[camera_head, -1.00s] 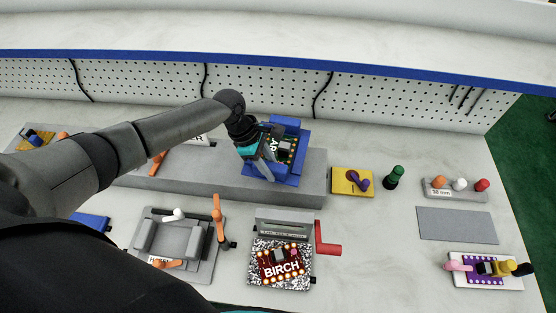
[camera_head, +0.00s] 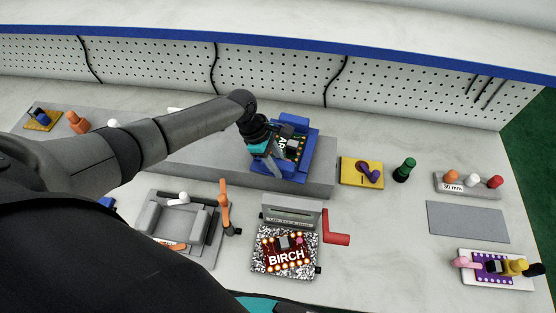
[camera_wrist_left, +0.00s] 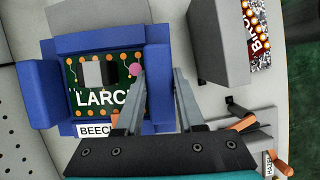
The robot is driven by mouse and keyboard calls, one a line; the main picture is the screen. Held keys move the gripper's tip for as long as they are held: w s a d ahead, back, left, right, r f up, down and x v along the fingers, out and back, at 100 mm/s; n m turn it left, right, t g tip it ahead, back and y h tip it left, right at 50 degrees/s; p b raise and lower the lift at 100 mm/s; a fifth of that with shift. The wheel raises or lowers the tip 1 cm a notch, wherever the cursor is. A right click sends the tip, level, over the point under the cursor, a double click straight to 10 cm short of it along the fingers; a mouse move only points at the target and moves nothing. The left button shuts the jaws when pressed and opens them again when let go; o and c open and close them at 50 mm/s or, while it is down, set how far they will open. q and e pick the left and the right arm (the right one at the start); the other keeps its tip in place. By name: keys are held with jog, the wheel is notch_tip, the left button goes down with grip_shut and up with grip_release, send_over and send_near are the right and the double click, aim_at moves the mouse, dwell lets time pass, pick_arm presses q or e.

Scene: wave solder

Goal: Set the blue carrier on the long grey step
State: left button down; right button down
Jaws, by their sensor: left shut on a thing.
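The blue carrier (camera_head: 306,166) is over the right part of the long grey step (camera_head: 205,165), at or very near its top; I cannot tell if it rests fully. It holds a green board with white letters that read "LARC" in the wrist view. My left gripper (camera_head: 272,162) is shut on the carrier's near side wall. In the left wrist view the gripper (camera_wrist_left: 162,80) has its fingers either side of the carrier's right wall, and the carrier (camera_wrist_left: 90,45) shows a "BEECH" label. My arm hides part of the step. My right gripper is out of view.
Right of the step are a yellow block (camera_head: 350,178) with a purple part and a green knob (camera_head: 404,170). In front stand a grey fixture (camera_head: 205,255), the BIRCH board (camera_head: 287,252) and a red bracket (camera_head: 340,238). A flat grey plate (camera_head: 468,222) lies at right.

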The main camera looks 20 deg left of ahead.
pick_arm(q)
jog(key=shift+w+f, duration=0.15)
jog(key=shift+f, duration=0.2)
jog(key=shift+f+b, duration=0.4)
jog(key=shift+f, duration=0.05)
dwell(0.5)
jog(key=c, duration=0.5)
grip_release()
jog(key=shift+o, duration=0.3)
jog(key=shift+s+f, duration=0.2)
jog(key=shift+s, duration=0.05)
jog(key=p+v, duration=0.2)
jog(key=v, duration=1.3)
jog(key=shift+r, duration=0.2)
jog(key=shift+w, duration=0.1)
